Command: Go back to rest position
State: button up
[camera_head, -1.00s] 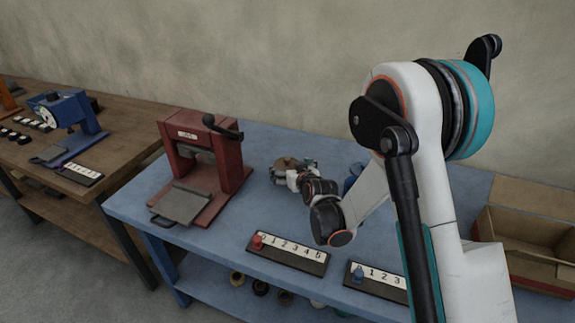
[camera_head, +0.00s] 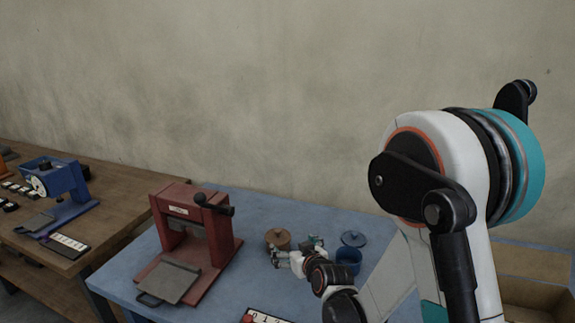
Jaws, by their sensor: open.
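My gripper (camera_head: 297,247) is at the end of my white arm, above the blue table (camera_head: 235,208) and right of the red press. It looks open, with nothing seen between its fingers. A brown lidded pot (camera_head: 278,238) is just behind and left of it; I cannot tell whether they touch. A blue pot (camera_head: 348,261) is to its right, with a blue lid (camera_head: 353,239) lying behind that pot.
The red press (camera_head: 195,240) with a grey plate stands at the left of the blue table. A numbered strip (camera_head: 262,316) is at the front edge. A wooden table (camera_head: 120,190) with a blue device (camera_head: 60,195) is further left. A box (camera_head: 535,290) is at the right.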

jog(key=s+d+r+m+g+h, duration=0.2)
jog(key=s+d+r+h, duration=0.1)
jog(key=s+d+r, duration=0.85)
jog(key=s+d+r+m+g+h, duration=0.1)
jog(key=s+d, duration=0.2)
jog(key=s, duration=0.7)
jog(key=s+d+r+m+g, duration=0.1)
jog(key=s+d+r+g, duration=0.1)
jog(key=s, duration=0.9)
jog(key=shift+d+h, duration=0.4)
jog(key=shift+d, duration=0.45)
jog(key=shift+w, duration=0.1)
jog(key=shift+c, duration=0.2)
